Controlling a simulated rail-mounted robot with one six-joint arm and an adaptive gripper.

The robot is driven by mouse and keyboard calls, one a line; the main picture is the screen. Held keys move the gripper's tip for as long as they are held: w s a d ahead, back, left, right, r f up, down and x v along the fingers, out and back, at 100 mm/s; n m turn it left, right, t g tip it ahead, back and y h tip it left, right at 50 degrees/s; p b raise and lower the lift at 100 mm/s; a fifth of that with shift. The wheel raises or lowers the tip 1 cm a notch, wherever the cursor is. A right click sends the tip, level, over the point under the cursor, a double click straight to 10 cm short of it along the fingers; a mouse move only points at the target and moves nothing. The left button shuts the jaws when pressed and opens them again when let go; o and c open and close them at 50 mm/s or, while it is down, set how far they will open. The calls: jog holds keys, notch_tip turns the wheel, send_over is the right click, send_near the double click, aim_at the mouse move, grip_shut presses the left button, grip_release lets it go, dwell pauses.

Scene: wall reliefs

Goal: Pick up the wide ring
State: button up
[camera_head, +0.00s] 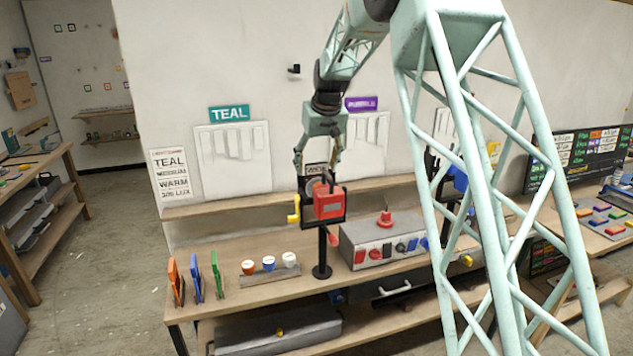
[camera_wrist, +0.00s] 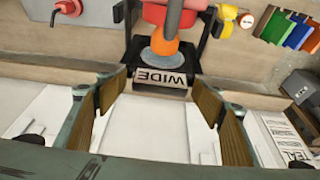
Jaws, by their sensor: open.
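A black stand (camera_head: 322,255) on the bench carries a red box (camera_head: 328,205) and a black frame. A plate reading WIDE (camera_wrist: 165,79) stands on the frame in the wrist view. Beside it is a round grey-blue piece (camera_wrist: 152,60), partly covered by an orange rounded part (camera_wrist: 165,46); it looks like the wide ring, but its hole cannot be made out. My gripper (camera_head: 317,172) is above the stand, pointing down. In the wrist view its fingers (camera_wrist: 163,98) are wide apart, with nothing between them. They appear apart from the ring.
A yellow handle (camera_head: 294,209) sticks out left of the stand. A grey control box (camera_head: 385,243) with a red knob stands to the right. Orange, blue and green upright panels (camera_head: 196,278) and a rack of round caps (camera_head: 270,270) are to the left. A wall shelf (camera_head: 235,206) runs behind.

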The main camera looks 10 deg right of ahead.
dwell(0.3)
jog(key=c, duration=1)
jog(key=shift+r, duration=0.2)
notch_tip(320, 180, up, 18)
jog(key=shift+f, duration=0.15)
dwell(0.8)
